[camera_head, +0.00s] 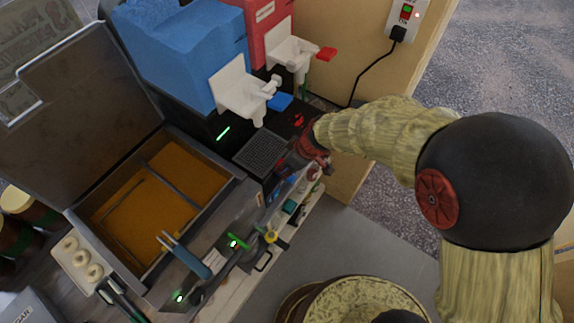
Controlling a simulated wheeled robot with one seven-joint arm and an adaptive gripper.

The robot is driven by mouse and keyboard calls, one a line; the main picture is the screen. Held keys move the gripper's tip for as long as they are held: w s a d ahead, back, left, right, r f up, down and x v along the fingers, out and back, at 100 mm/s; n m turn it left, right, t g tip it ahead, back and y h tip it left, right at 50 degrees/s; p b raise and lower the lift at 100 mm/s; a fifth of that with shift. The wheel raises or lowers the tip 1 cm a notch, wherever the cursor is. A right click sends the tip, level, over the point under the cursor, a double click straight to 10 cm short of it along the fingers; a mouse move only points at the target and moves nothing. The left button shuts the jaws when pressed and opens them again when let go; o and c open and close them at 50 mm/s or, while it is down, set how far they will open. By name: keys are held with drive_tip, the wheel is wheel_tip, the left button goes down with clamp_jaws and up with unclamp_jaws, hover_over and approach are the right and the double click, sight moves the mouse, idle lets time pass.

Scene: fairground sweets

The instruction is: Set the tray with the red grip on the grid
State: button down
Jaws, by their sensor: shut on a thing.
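My gripper (309,155) is reddish and dark, at the end of my arm, beside the right edge of the dark drinks counter. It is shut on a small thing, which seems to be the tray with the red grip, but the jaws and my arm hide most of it. I cannot make out its shape or tilt. The grey slatted grid (261,154) lies on the black counter below the blue drink machine's spout, just left of my gripper. Its top looks bare.
Blue (185,55) and red (268,28) drink machines with white taps stand behind. A fryer with orange oil (150,200) and a raised lid (85,85) is at left. Blue-handled tongs (188,258) and a ledge of small items are in front. A socket (405,14) is upper right.

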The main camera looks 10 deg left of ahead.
idle(0.3)
drive_tip(key=c, duration=1.3)
unclamp_jaws()
drive_tip(key=v, duration=1.2)
